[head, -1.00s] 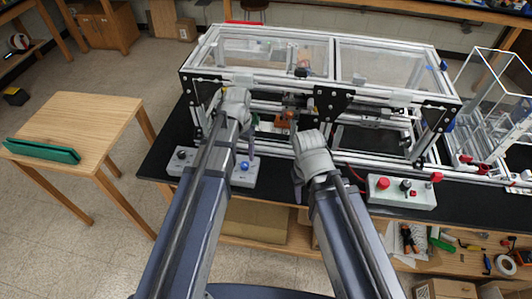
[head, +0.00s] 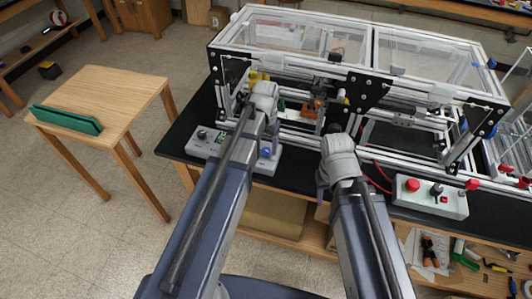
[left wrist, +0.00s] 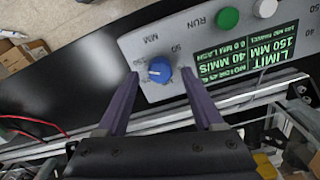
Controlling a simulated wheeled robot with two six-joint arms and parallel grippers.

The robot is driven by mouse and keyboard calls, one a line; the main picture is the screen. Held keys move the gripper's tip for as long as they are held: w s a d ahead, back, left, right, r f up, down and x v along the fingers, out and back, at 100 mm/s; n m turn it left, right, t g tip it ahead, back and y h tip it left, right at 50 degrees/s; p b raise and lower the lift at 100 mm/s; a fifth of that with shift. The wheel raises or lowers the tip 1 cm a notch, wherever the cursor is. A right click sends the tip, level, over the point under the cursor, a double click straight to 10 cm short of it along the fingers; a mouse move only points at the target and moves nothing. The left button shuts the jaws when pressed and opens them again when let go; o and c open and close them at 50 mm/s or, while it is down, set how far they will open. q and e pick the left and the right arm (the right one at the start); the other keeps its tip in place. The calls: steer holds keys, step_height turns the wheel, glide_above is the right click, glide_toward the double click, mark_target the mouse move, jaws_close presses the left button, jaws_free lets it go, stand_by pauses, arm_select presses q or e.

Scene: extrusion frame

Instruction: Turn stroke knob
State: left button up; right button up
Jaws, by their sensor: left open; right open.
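The blue stroke knob (left wrist: 159,69) with a white pointer mark sits on a grey control box (left wrist: 128,42), seen upside down in the left wrist view. Dial marks and "MM" surround it. A green-lettered screen (left wrist: 250,50) beside it reads "LIMIT 150 MM 40 MM/S". My left gripper (left wrist: 160,74) is open, its two purple fingers pointing at the knob with a gap to either side; contact cannot be told. In the head view the knob (head: 265,153) is just below my left gripper (head: 275,130), and my arm hides the box's middle. My right gripper (head: 321,178) is open and empty, right of the box.
The extrusion frame (head: 310,70) stands behind. A second box (head: 428,199) with a red button is to the right. A wooden table (head: 120,85) with a green object is at the left.

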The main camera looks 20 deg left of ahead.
arm_select(q)
steer(key=shift+f+b, duration=0.3)
steer(key=shift+f, duration=0.4)
jaws_close()
